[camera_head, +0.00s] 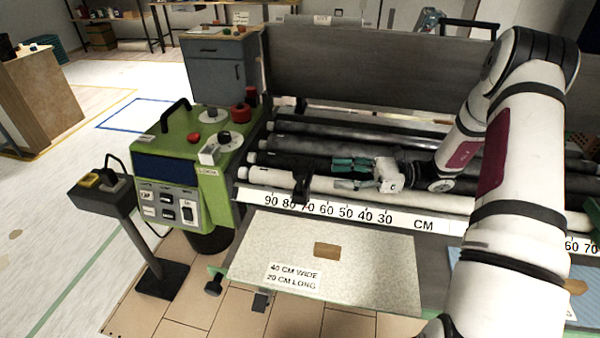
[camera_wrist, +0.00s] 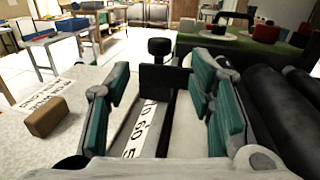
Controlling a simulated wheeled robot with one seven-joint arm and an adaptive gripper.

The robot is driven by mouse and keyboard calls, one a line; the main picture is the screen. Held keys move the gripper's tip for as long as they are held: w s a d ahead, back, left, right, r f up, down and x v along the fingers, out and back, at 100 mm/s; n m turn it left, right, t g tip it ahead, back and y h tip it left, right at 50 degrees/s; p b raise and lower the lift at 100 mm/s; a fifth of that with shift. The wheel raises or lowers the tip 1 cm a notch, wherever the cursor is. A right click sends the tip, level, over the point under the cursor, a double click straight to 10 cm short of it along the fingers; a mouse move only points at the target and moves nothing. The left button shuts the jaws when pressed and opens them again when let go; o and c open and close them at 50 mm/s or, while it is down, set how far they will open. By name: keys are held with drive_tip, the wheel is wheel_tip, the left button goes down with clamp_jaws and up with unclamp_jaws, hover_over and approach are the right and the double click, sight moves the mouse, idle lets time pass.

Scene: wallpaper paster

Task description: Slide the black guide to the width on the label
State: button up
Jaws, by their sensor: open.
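The black guide (camera_head: 301,184) stands at the ruler strip (camera_head: 400,219), near the 70 and 80 marks in the head view. My gripper (camera_head: 341,174), with teal finger pads, is open over the rollers to the right of the guide. No contact with the guide is visible.
Dark and white rollers (camera_head: 350,133) run across the machine beside the strip. The green control box (camera_head: 180,150) stands at the left end. A small brown block (camera_head: 327,251) lies on the sheet, left of my gripper in the wrist view (camera_wrist: 47,117).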

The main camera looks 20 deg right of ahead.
sight(300, 170)
drive_tip(key=x, duration=1)
drive_tip(key=shift+w+a+p, duration=0.1)
drive_tip(key=shift+a+p, duration=0.25)
drive_tip(key=shift+p, duration=0.05)
drive_tip(key=shift+c, duration=0.3)
